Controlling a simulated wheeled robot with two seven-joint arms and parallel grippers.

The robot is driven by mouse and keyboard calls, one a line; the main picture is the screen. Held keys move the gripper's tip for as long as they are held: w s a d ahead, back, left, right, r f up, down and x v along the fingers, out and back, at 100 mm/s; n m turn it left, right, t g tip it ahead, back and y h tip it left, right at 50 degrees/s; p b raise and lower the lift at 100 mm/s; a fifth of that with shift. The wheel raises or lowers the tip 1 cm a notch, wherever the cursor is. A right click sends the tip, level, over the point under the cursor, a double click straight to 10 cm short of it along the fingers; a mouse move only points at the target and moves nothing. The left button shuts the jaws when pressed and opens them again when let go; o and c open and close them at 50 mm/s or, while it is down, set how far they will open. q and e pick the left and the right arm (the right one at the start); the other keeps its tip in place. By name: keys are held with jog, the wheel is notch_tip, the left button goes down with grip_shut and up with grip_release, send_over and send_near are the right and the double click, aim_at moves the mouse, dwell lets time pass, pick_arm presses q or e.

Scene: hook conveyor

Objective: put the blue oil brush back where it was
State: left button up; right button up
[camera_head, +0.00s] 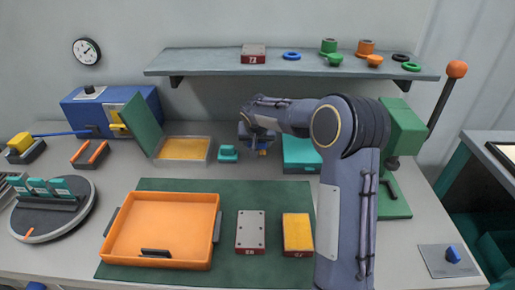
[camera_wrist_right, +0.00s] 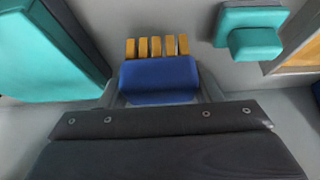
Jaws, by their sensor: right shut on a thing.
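The blue oil brush (camera_wrist_right: 160,80) has a blue body and several yellow bristle tufts in the right wrist view. My right gripper (camera_wrist_right: 158,98) is shut on its blue body, with the bristles pointing away from the gripper. In the head view the brush's yellow bristles (camera_head: 263,152) show just below the right gripper (camera_head: 257,140), over the back middle of the table. My arm hides much of the brush there. I cannot tell whether the bristles touch the table. My left gripper is not in view.
A teal block (camera_head: 228,154) stands left of the brush and a teal box (camera_head: 300,152) right of it. An open-lidded case (camera_head: 208,158) with a yellow pad lies further left. An orange tray (camera_head: 162,228) is in front. A shelf (camera_head: 200,62) runs above.

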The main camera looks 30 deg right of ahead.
jog(key=shift+w+d+f, duration=0.1)
jog(key=shift+w+f, duration=0.05)
jog(key=shift+f, duration=1.6)
jog(key=shift+f, duration=0.2)
jog(key=o, duration=0.9)
jog(key=shift+r, duration=0.1)
jog(key=shift+o, duration=0.2)
jog(key=b+v, duration=0.1)
jog(key=v, duration=1)
jog(key=s+a+r+y, duration=0.2)
jog(key=s+r, duration=0.1)
jog(key=s, duration=0.6)
jog(key=s+a+f+n+y, duration=0.2)
jog(key=s+a, duration=0.4)
jog(key=s, duration=0.6)
jog(key=s+a+f+n+y, duration=0.2)
jog(key=s+a, duration=0.4)
jog(key=s, duration=0.6)
jog(key=shift+s+f+n+y, duration=0.15)
jog(key=shift+f+n+y, duration=0.25)
jog(key=shift+f, duration=0.15)
